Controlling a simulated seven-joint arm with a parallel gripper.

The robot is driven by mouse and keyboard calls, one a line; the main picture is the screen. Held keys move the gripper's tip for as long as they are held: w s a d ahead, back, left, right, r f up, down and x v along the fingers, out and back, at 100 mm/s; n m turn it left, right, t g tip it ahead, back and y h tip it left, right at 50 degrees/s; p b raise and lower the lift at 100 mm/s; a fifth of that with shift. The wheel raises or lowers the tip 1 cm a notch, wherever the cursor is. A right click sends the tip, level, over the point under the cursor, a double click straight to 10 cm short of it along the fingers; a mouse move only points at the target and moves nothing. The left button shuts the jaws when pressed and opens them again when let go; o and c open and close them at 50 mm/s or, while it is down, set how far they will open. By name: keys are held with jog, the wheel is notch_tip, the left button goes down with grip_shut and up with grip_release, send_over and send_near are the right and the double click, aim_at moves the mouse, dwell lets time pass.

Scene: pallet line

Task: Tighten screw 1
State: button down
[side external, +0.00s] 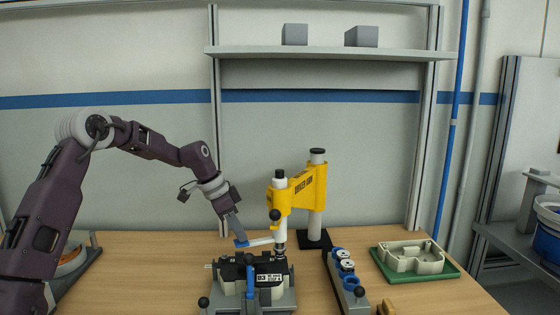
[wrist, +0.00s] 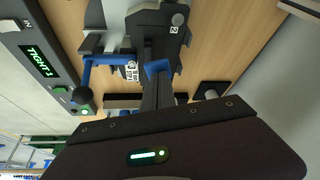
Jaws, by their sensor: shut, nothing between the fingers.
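My gripper (side external: 241,242) is shut and points down, its blue tips above the black part (side external: 236,268) in the grey fixture (side external: 226,303). A pale bar (side external: 262,241) runs from beside the tips to the spindle (side external: 281,233) under the yellow driver arm (side external: 301,192); I cannot tell whether they touch. In the wrist view, the shut blue tips of my gripper (wrist: 157,69) show over the fixture. A control box display (wrist: 39,61) reads "TIGHT 1". A small silver round (wrist: 177,19) sits by the mark 2. I cannot make out screw 1 for certain.
A grey shelf (side external: 330,53) is above.

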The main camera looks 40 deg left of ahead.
jog(key=shift+f, duration=0.35)
jog(key=shift+r, duration=0.2)
dwell(0.9)
notch_tip(320, 180, up, 9)
dwell(0.8)
jog(key=shift+r, duration=0.1)
